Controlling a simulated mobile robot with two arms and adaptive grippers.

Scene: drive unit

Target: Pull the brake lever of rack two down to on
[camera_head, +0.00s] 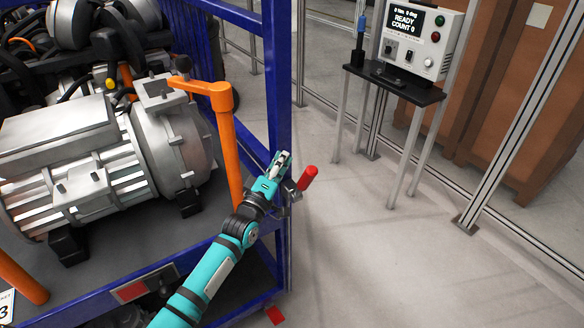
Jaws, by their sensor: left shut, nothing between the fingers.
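The brake lever (307,178) has a red grip, tilted up and to the right, on a metal fitting at the corner post of the blue rack (281,80). My left gripper (282,160) is shut and empty. It is just left of the red grip, in front of the post, and hides part of the fitting. I cannot tell whether it touches the lever. No on or off marking is readable. My right gripper is not in view.
A grey drive unit (75,155) sits in the rack, with an orange post and arm (226,130) near the corner. A control box (418,38) reading READY COUNT 0 stands on a black table (425,95). The floor right of the rack is clear.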

